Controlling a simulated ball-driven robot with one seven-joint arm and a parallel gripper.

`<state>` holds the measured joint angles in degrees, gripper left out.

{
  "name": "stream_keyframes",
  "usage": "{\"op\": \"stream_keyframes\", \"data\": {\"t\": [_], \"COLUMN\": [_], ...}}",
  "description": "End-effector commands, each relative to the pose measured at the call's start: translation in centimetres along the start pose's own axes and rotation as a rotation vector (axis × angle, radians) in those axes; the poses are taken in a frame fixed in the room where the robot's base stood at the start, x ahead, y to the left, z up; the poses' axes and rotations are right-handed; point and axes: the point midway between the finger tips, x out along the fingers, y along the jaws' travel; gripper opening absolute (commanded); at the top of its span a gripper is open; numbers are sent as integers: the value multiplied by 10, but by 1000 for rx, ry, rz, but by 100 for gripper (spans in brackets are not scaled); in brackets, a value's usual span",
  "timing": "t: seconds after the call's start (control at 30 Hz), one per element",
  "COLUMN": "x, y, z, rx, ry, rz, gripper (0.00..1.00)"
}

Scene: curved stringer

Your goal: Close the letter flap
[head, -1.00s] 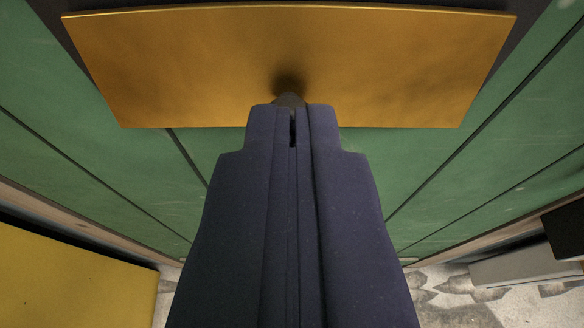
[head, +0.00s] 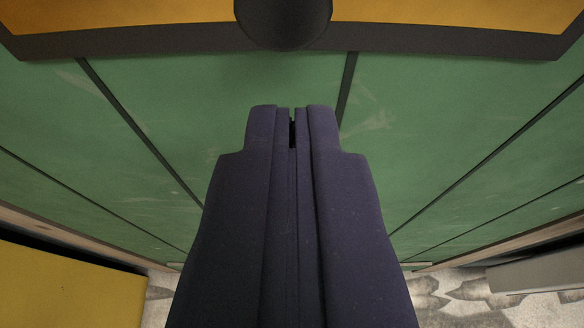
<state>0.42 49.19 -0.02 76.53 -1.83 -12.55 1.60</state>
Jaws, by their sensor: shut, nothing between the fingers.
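The letter flap (head: 130,15) is a brass-coloured plate at the top edge of the head view, and only its lower strip shows. It appears to sit within a dark frame (head: 150,42). A dark round knob (head: 284,25) stands at its middle and overlaps the frame's lower bar. My gripper (head: 291,112) is dark blue, shut and empty. Its tips point up in the picture, below the knob and frame, with a visible gap of green panel between. The upper part of the flap is out of view.
A green panelled surface (head: 440,110) with dark grooves spreads around my gripper. A yellow block (head: 65,285) stands at lower left and a grey block (head: 535,277) at lower right. Patterned floor (head: 450,305) shows at the bottom.

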Motion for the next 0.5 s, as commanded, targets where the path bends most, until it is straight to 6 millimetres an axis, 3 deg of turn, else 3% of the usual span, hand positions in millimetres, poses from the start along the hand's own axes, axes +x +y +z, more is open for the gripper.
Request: {"op": "stream_keyframes", "data": {"t": [0.5], "x": [20], "y": [0], "z": [9], "rx": [0], "ry": [0], "rz": [0], "gripper": [0]}}
